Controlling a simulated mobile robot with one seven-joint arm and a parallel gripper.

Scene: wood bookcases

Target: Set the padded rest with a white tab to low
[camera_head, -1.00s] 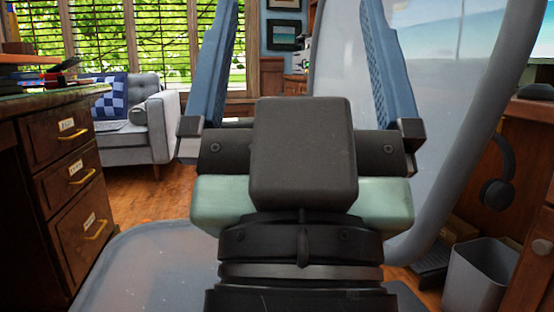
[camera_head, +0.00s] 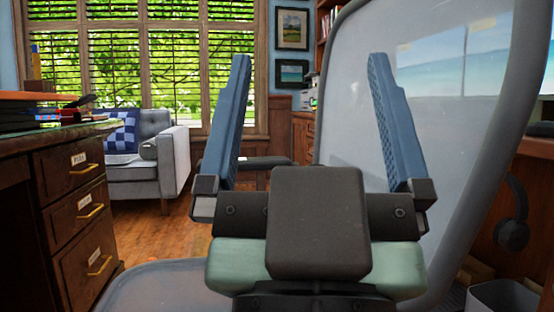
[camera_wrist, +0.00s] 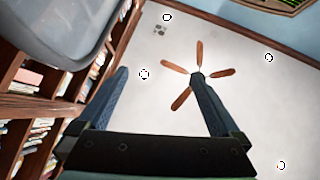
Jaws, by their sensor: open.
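A dark, flat pad (camera_head: 262,162), which looks like the padded armrest of the grey office chair, shows in the head view behind my gripper, between its fingers. Most of it is hidden by my gripper and wrist, and I see no white tab on it. My gripper (camera_head: 311,60) points upward with its two blue fingers wide apart and nothing between them. It is in front of the pad in the picture; I cannot tell how far apart they are. In the wrist view my open gripper (camera_wrist: 160,77) faces the ceiling, and the pad does not show.
The chair's grey mesh back (camera_head: 450,130) rises at the right, its seat (camera_head: 150,285) low at the left. A wooden drawer desk (camera_head: 70,215) stands at left, a grey sofa (camera_head: 170,150) behind. A bin (camera_head: 505,298) is at lower right. The wrist view shows a ceiling fan (camera_wrist: 197,78).

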